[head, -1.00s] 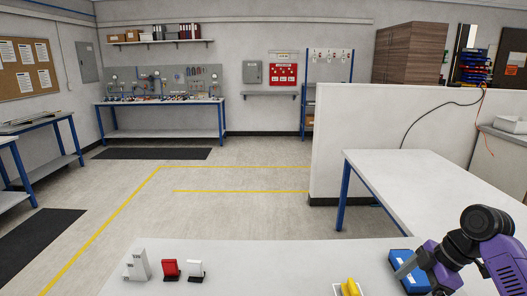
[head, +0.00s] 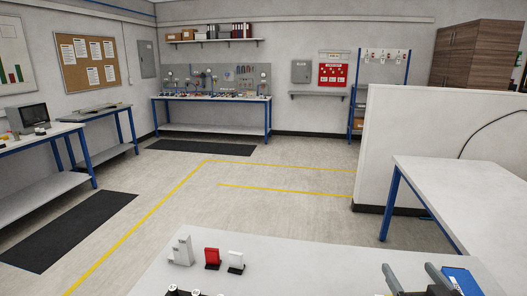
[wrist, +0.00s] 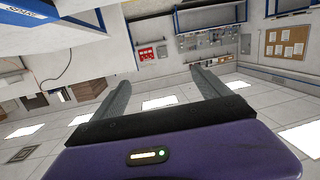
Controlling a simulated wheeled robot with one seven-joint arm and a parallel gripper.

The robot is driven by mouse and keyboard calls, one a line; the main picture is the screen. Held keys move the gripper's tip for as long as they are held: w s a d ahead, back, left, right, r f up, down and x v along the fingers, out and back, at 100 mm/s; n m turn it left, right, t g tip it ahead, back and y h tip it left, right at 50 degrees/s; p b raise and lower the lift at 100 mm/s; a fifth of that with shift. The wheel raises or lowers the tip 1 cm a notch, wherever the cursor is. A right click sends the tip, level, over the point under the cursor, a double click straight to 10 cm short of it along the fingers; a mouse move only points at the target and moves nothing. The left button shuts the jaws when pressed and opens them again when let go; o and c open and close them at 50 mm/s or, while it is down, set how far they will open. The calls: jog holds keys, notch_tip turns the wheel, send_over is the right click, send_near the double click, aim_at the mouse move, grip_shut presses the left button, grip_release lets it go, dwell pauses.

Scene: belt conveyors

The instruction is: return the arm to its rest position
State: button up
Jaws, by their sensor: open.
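My gripper (head: 408,268) shows at the bottom right of the head view as two grey fingers, held apart with nothing between them. The rest of my arm is below the picture edge. In the wrist view my gripper (wrist: 160,78) is open and empty, its two fingers spread beyond the purple housing. That view is upside down, with ceiling lights low in the picture and the far workbench at the top. No object touches the fingers.
A white table (head: 225,278) in front holds a grey block (head: 181,250), a red piece (head: 212,258) and a white piece (head: 236,261). A blue bin (head: 462,281) lies just right of my gripper. Another white table (head: 460,195) stands right, beside a low white wall (head: 420,140). The middle floor is clear.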

jog(key=s+a+f+y+b, duration=0.1)
jog(key=s+a, duration=0.5)
jog(key=s, duration=0.7)
jog(key=s+a+f+n+g, duration=0.1)
jog(key=s+a+f, duration=0.3)
jog(key=s, duration=1)
jog(key=s+a+f+y+b, duration=0.1)
jog(key=s+a+f, duration=0.1)
jog(key=s+a, duration=0.6)
jog(key=s, duration=0.6)
jog(key=shift+s+a+f+g+y+b, duration=0.15)
jog(key=shift+a+f+g+y+b, duration=0.05)
jog(key=shift+a+g+y+b, duration=0.1)
